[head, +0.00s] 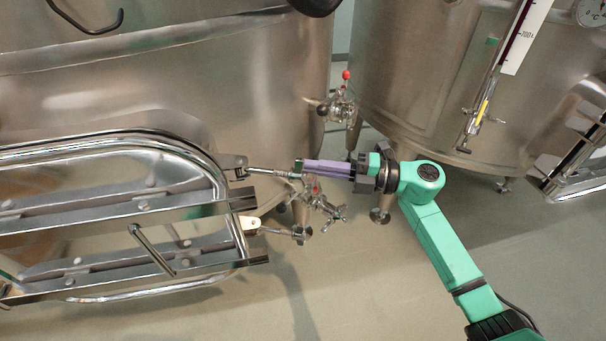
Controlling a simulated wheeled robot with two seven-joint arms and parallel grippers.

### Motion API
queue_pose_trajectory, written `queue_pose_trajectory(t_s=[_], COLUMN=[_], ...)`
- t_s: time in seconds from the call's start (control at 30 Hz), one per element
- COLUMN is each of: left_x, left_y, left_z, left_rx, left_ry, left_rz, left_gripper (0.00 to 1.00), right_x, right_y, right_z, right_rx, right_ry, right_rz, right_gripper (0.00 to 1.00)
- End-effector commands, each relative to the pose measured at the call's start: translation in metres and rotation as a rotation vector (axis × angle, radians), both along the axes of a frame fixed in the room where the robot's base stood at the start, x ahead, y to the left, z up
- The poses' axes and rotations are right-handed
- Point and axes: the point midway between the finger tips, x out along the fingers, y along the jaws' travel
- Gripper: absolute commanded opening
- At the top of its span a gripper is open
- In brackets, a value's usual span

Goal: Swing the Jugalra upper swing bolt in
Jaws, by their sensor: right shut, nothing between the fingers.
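The upper swing bolt (268,171) is a thin steel rod hinged on a lug beside the oval hatch door (110,180) of the left vat. It points right, out away from the upper crossbar's end (243,200). My right gripper (300,168) has its purple fingers shut and empty, with the tips at the bolt's outer end; I cannot tell whether they touch. The lower swing bolt (275,231) also points right, from a pale lug. No Jugalra name is legible. My left gripper is not in view.
Valves with red knobs (345,75) stand between the left vat (250,80) and the right vat (410,70). Another valve (320,205) sits just below my right fingers. A bent door handle (152,248) sticks out from the hatch. Floor at lower middle is clear.

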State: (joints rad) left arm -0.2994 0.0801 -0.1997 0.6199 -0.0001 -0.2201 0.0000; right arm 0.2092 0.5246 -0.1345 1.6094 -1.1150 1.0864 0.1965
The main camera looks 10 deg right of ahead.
Motion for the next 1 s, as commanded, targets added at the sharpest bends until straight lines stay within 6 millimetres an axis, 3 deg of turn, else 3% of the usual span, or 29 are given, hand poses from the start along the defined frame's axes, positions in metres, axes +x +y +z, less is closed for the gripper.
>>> queue_pose_trajectory(t_s=[0.53,1.0], left_x=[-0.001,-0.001], left_y=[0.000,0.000], left_z=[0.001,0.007], left_rx=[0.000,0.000], left_ry=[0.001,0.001], left_rz=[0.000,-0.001], left_gripper=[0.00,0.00], right_x=[-0.001,-0.018], right_y=[0.000,0.006], right_z=[0.000,0.000], right_rx=[0.000,-0.001], right_ry=[0.000,0.000], right_rz=[0.000,0.001], right_gripper=[0.00,0.00])
